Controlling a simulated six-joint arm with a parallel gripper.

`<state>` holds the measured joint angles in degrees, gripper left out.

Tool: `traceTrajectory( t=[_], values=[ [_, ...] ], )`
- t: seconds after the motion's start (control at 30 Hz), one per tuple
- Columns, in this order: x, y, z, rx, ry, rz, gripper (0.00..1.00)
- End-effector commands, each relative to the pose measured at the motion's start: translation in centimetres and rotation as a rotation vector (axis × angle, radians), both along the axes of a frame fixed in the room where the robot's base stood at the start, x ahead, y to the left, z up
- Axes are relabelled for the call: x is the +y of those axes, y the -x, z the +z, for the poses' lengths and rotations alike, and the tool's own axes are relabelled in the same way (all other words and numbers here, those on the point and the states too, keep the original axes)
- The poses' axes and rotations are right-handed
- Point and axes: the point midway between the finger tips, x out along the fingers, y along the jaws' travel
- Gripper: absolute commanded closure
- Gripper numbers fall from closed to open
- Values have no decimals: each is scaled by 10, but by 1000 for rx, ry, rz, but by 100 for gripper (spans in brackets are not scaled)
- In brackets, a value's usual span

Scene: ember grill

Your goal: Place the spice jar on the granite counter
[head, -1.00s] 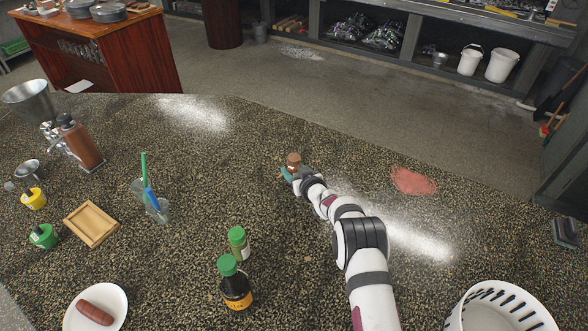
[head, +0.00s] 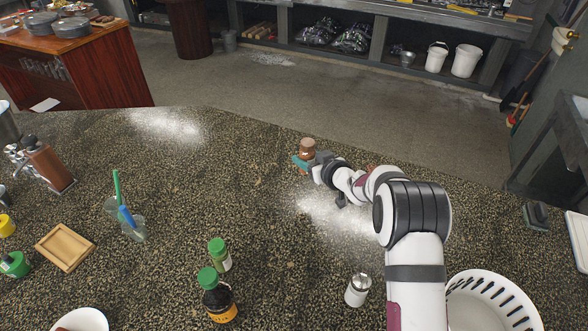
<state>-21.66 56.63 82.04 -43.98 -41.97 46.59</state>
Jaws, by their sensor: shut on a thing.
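The spice jar (head: 308,146) is a small jar with a brown top, near the far edge of the granite counter (head: 230,180). My gripper (head: 303,161), with teal fingertips, is shut on it from the near side. The jar looks upright. Its lower part is hidden by my fingers, and I cannot tell whether its base touches the counter.
Green-capped bottles (head: 220,254), a white shaker (head: 358,290) and a white slotted basket (head: 490,302) stand at the near side. A glass with brushes (head: 134,228) and a wooden tray (head: 64,247) are left. The counter between them and my gripper is clear.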

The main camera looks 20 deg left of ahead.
Motion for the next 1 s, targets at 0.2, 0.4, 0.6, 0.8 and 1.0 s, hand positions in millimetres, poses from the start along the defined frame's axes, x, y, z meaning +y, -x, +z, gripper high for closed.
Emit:
traceTrajectory(
  t=[0.2, 0.4, 0.6, 0.8, 1.0],
  values=[
    [-7, 5, 2, 2, 3, 12, 100],
    [-5, 68, -17, 12, 30, 140, 100],
    [-11, 176, -30, 13, 32, 330, 100],
    [-23, 261, -25, 4, 8, 459, 100],
    [-27, 282, -23, -1, -1, 488, 100]
  ],
)
